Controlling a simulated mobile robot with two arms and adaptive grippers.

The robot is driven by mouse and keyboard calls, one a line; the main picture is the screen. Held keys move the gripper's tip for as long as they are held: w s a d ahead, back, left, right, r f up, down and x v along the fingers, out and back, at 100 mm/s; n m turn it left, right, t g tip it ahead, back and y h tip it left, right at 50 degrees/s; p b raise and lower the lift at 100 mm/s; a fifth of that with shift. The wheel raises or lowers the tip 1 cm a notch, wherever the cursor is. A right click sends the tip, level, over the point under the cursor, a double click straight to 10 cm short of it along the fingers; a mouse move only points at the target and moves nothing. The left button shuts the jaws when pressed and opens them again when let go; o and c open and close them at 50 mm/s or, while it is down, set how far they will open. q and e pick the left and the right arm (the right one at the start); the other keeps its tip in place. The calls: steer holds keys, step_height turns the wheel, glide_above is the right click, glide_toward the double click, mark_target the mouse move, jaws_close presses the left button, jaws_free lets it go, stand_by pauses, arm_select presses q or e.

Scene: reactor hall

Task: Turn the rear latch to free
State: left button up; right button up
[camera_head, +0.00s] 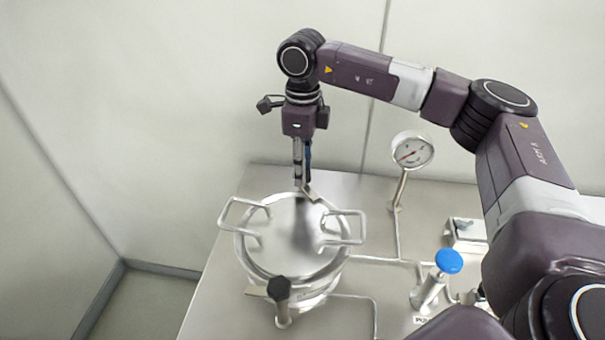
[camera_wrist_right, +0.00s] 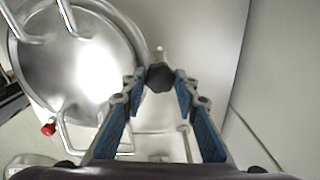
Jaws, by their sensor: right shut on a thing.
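The round steel lid (camera_head: 290,235) with two loop handles sits on the vessel. My right gripper (camera_head: 303,184) points straight down at the lid's rear edge. In the right wrist view its blue-padded fingers (camera_wrist_right: 159,84) are shut on the dark knob of the rear latch (camera_wrist_right: 159,75), beside the lid's rim. In the head view the fingers hide that knob, and only a bit of the rear latch's metal plate (camera_head: 313,194) shows. The front latch (camera_head: 279,289), with a black knob, stands at the lid's near edge. My left gripper is not in view.
A pressure gauge (camera_head: 412,150) on a stem stands right of the lid. A blue-knobbed valve (camera_head: 448,262) and a small metal block (camera_head: 466,232) are at the right. Thin pipes run along the steel table (camera_head: 215,300). Pale walls stand close behind and left.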

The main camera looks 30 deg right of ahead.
steer(key=n+b, duration=0.2)
steer(key=n, duration=0.3)
steer(key=shift+r+n+b, duration=0.1)
steer(key=shift+n+b, duration=0.45)
steer(key=shift+n, duration=1.85)
steer(key=o, duration=1.2)
steer(key=shift+c, duration=0.2)
step_height(320, 180, up, 12)
